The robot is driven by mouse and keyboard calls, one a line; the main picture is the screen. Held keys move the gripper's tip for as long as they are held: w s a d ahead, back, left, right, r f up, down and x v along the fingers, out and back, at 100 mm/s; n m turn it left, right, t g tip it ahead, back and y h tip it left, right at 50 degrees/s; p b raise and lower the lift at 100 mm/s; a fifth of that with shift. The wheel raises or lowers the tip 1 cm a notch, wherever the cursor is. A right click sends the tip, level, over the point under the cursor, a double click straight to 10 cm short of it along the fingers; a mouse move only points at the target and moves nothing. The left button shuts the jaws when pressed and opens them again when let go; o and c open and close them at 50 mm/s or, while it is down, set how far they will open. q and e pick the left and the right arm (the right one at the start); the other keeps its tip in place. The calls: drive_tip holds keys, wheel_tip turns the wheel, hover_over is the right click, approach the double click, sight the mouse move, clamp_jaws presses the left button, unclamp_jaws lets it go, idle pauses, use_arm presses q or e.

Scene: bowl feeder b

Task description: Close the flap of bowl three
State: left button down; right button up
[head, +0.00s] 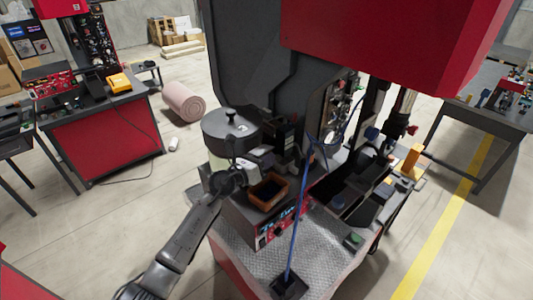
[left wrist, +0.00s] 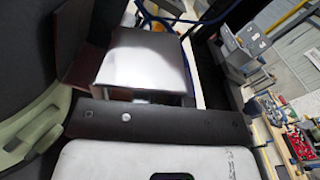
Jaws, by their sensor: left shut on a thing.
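A round bowl feeder (head: 216,158) with a pale wall and a dark grey knobbed lid (head: 230,124) stands on the machine's bench. I take it as bowl three. My left arm comes up from the bottom left. Its gripper (head: 246,163) is at the front right side of the bowl, shut on the flap. In the left wrist view a shiny grey metal piece (left wrist: 145,60), apparently the flap or its chute, lies just beyond the white gripper body (left wrist: 160,158). The fingertips and the exact flap angle are hidden. The bowl's pale green edge (left wrist: 40,135) shows at left. My right gripper is not in view.
An open orange-brown bin (head: 270,190) sits close to the right of the gripper. A blue cable (head: 297,225) runs down in front of the machine to the silver bench top (head: 250,240). The red machine head (head: 400,40) overhangs above right. Open floor lies left.

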use_arm(q)
drive_tip(key=shift+w+a+r+n+p, duration=0.1)
drive_tip(key=shift+r+n+p, duration=0.25)
drive_tip(key=shift+n+p, duration=0.45)
